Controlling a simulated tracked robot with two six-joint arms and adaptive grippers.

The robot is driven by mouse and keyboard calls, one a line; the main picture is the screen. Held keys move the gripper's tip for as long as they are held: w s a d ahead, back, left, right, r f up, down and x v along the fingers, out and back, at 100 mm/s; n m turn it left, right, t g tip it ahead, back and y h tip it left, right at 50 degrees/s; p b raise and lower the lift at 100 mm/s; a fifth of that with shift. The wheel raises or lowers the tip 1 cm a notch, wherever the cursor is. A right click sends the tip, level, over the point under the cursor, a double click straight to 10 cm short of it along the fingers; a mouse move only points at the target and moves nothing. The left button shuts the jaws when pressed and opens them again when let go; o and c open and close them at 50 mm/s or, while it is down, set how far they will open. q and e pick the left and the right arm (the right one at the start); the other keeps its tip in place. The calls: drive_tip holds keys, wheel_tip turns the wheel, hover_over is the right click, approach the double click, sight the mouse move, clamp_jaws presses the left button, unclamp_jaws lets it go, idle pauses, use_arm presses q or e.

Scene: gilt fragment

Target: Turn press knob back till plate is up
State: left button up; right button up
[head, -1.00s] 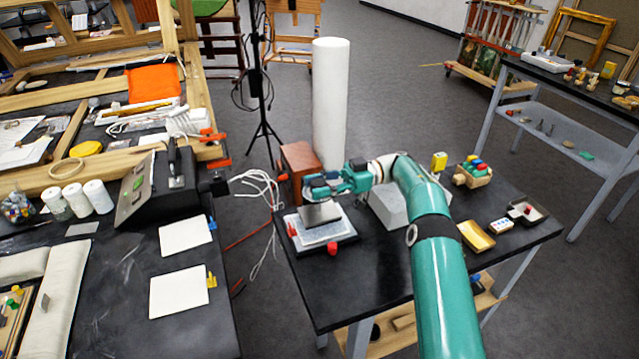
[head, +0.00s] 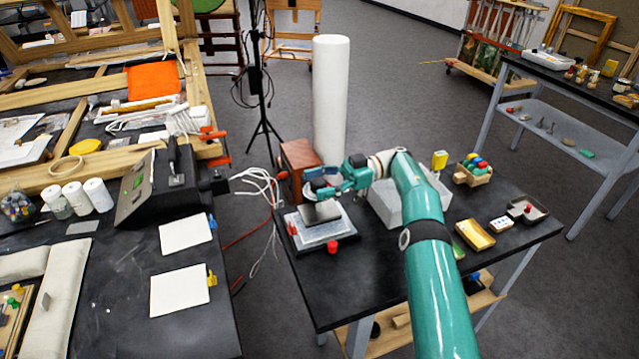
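A small press (head: 343,232) stands on the near left part of the black table, with a pale base on a dark tray. Its grey plate (head: 321,212) sits low over the base, and I cannot tell whether a gap lies under it. My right gripper (head: 314,190) is directly above the plate, its fingers pointing left and down. The press knob is not clearly visible; the gripper covers the area over the plate. I cannot tell whether the fingers are open or closed on it. My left gripper is not in view.
A red piece (head: 332,247) is at the press's front edge. A brown wooden box (head: 299,160) and a tall white roll (head: 330,100) stand behind. A grey bin (head: 384,207) is right of the press. The table's front left is clear.

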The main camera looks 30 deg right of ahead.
drive_tip(key=shift+w+d+m+t+b, duration=0.1)
drive_tip(key=shift+m+t+b, duration=0.35)
drive_tip(key=shift+t, duration=0.25)
drive_tip(key=shift+m+t+h, duration=0.3)
drive_tip(key=shift+m+t, duration=0.05)
drive_tip(key=shift+t, duration=0.15)
drive_tip(key=shift+f+t+b, duration=0.1)
drive_tip(key=shift+t+b, duration=0.2)
drive_tip(key=shift+b, duration=0.05)
drive_tip(key=m+t+h+b, duration=0.1)
drive_tip(key=m+t+b, duration=0.1)
drive_tip(key=shift+s+f+t+h, duration=0.15)
drive_tip(key=shift+s+t+h, duration=0.05)
drive_tip(key=shift+t+h, duration=0.2)
drive_tip(key=m+t+h+b, duration=0.2)
drive_tip(key=m+h+b, duration=0.2)
drive_tip(key=b, duration=0.5)
drive_tip(key=m+t+h+b, duration=0.3)
drive_tip(key=h+b, duration=0.3)
drive_tip(key=b, duration=0.4)
drive_tip(key=m+t+h+b, duration=0.3)
drive_tip(key=m+h+b, duration=0.1)
drive_tip(key=b, duration=0.6)
drive_tip(key=shift+a+f+m+h, duration=0.25)
drive_tip(key=shift+a+m+h, duration=0.1)
drive_tip(key=shift+m+h, duration=0.05)
drive_tip(key=s+p, duration=0.5)
drive_tip(key=s, duration=1.2)
drive_tip(key=shift+r, duration=0.4)
drive_tip(key=shift+d, duration=0.15)
